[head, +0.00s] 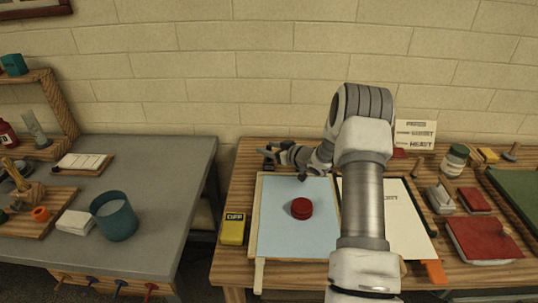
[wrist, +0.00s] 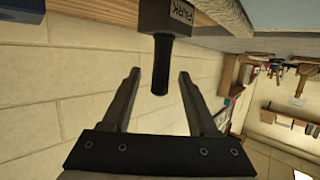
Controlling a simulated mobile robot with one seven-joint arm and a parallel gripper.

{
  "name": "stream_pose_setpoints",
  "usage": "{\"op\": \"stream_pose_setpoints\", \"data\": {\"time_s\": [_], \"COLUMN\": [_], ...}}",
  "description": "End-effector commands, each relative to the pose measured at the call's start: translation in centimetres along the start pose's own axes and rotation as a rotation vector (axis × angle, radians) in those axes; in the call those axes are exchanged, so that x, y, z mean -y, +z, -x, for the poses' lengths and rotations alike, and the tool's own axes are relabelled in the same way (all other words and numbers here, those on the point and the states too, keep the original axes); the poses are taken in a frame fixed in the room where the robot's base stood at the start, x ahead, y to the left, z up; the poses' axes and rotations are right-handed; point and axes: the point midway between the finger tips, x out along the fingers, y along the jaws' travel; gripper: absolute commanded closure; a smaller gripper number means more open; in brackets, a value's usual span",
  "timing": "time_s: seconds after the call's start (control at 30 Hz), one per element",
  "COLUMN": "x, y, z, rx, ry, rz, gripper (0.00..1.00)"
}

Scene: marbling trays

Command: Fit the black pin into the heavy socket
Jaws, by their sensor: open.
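My gripper (wrist: 159,75) is open in the wrist view, with one finger on each side of a black rod. The rod (wrist: 161,68), which looks like the black pin, sticks out of a dark block (wrist: 168,17) with light lettering that I cannot read surely. The fingers do not visibly touch the rod. In the head view my gripper (head: 276,153) is at the table's back edge, behind the blue tray, beside a small dark object (head: 268,157). I cannot pick out the heavy socket for certain. A sign (head: 416,135) at the back has blurred lettering.
A red round piece (head: 301,208) lies in the pale blue tray (head: 278,235). A yellow box (head: 233,229) stands left of it. Right of my arm are a white sheet (head: 405,225), a jar (head: 454,159) and red blocks (head: 474,200). The brick wall (head: 250,60) is close behind.

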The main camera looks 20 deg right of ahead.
Motion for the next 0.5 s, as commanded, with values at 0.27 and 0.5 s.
{"op": "stream_pose_setpoints", "data": {"time_s": [0.27, 0.5], "x": [-0.01, -0.01], "y": [-0.03, -0.03], "z": [0.04, 0.05], "rx": [0.000, 0.000], "ry": [0.000, 0.000], "rz": [0.000, 0.000], "gripper": [0.71, 1.00]}}
